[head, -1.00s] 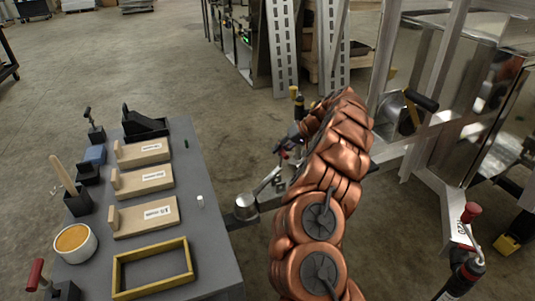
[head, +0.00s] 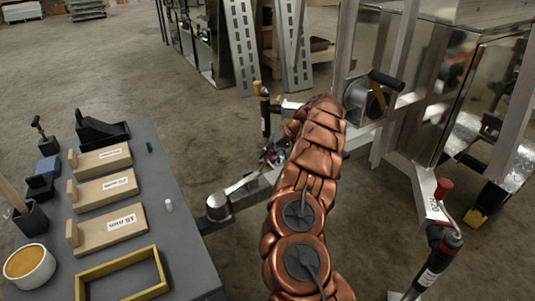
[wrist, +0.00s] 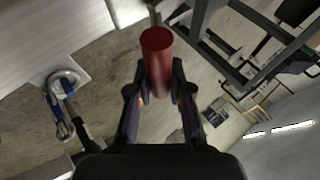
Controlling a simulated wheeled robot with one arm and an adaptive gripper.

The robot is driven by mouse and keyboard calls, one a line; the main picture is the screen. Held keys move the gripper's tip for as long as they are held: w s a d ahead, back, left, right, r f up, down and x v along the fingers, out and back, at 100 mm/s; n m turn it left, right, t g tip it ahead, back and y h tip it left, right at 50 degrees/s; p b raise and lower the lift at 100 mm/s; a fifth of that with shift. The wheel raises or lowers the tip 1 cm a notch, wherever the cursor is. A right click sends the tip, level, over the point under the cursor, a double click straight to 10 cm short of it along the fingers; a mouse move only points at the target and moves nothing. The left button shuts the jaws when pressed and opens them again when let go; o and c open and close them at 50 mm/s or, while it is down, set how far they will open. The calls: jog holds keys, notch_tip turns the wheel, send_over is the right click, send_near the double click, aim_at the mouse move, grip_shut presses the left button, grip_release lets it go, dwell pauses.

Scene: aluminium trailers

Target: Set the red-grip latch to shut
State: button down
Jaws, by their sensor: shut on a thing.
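The latch's red grip (wrist: 157,55) is a red cylinder standing up between the fingers of my gripper (wrist: 160,88) in the wrist view. The fingers close on its lower part from both sides. In the head view, my gripper (head: 272,156) is at the trailer drawbar, beyond the silver coupling head (head: 218,206), largely behind my copper arm. Only a small bit of red shows there. The latch's base and its lever angle are hidden, so I cannot tell its position.
A grey table (head: 180,245) at left carries wooden blocks, a yellow frame (head: 122,275) and a white cup (head: 29,265). A red-knobbed crank (head: 443,188) stands at right. A winch (head: 365,97) and metal trailer frame lie beyond. Open floor lies at back left.

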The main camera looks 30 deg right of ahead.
jog(key=c, duration=1.1)
grip_release()
jog(key=shift+o, duration=0.2)
jog(key=v, duration=1.2)
